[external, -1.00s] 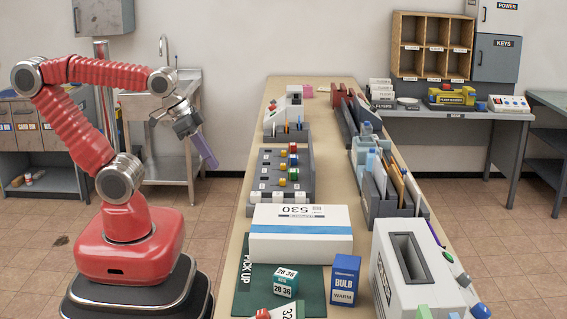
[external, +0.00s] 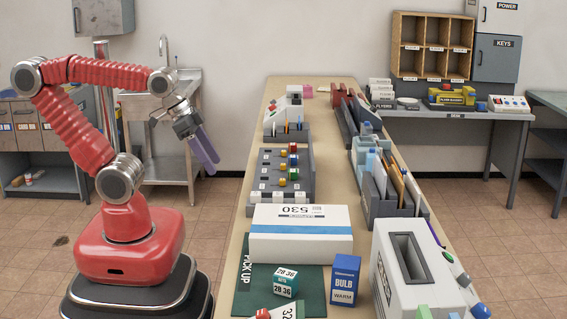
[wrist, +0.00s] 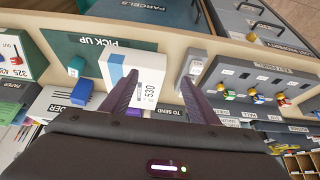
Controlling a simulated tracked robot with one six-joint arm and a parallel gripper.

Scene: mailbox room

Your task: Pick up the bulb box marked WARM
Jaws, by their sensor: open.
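The blue bulb box (external: 344,281) stands upright on the table's near end, at the right edge of the green pick-up mat (external: 262,283). Its front reads BULB, with WARM on a white label. My gripper (external: 206,150) is open and empty, high up left of the table and far from the box. In the wrist view my gripper (wrist: 152,85) points down over the table, with the white parcel marked 530 (wrist: 150,75) lying between the fingers in the picture but well below them.
A white parcel with a blue band (external: 300,236) lies just behind the mat. A small teal cube (external: 285,282) stands on the mat. A grey-white slotted box (external: 412,268) stands to the right of the bulb box. A key panel (external: 281,172) is farther back.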

